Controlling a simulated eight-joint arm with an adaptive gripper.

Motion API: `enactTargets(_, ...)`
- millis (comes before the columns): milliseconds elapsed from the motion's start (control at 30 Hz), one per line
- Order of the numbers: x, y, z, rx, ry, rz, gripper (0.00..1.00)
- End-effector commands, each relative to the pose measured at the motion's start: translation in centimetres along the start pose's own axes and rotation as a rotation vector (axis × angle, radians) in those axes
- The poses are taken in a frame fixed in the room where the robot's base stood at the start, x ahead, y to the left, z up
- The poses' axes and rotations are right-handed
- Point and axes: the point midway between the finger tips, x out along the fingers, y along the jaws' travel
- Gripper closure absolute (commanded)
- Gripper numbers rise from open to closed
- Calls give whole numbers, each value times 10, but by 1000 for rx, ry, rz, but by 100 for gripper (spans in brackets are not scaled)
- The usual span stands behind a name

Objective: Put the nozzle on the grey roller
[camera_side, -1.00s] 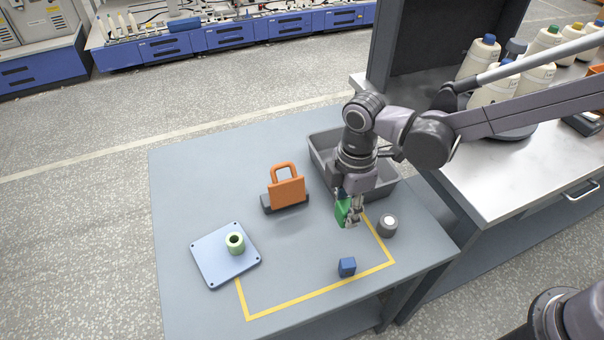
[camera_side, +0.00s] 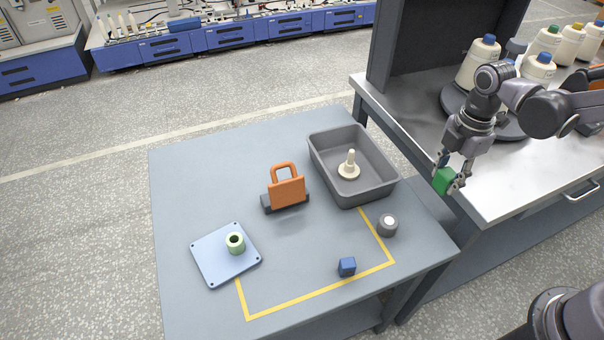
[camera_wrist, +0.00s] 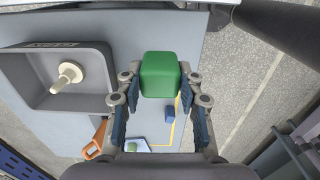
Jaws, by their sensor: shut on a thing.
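A cream nozzle-like piece (camera_side: 349,164), with a round flange and a stem, stands in the grey bin (camera_side: 384,193); it also shows in the wrist view (camera_wrist: 68,76). The grey roller (camera_side: 387,225), a short dark grey cylinder with a pale top, stands upright on the table near the bin's front corner. My gripper (camera_side: 448,180) is shut on a green block (camera_side: 442,181) and holds it in the air to the right of the table, by the metal bench's edge. The block is between the fingers in the wrist view (camera_wrist: 160,74).
A blue cube (camera_side: 347,267) sits on the yellow tape outline. A pale green hollow cylinder (camera_side: 235,243) stands on a light blue plate (camera_side: 212,272). An orange-handled object (camera_side: 287,191) stands mid-table. Capped bottles (camera_side: 538,69) stand on the bench (camera_side: 545,165).

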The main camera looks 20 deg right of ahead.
Motion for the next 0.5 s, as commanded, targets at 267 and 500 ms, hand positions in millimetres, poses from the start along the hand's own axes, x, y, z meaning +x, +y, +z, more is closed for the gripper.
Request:
enactTargets(267, 34, 15, -56, -7, 0, 0, 94)
enactTargets(500, 55, 24, -89, -3, 0, 0, 94)
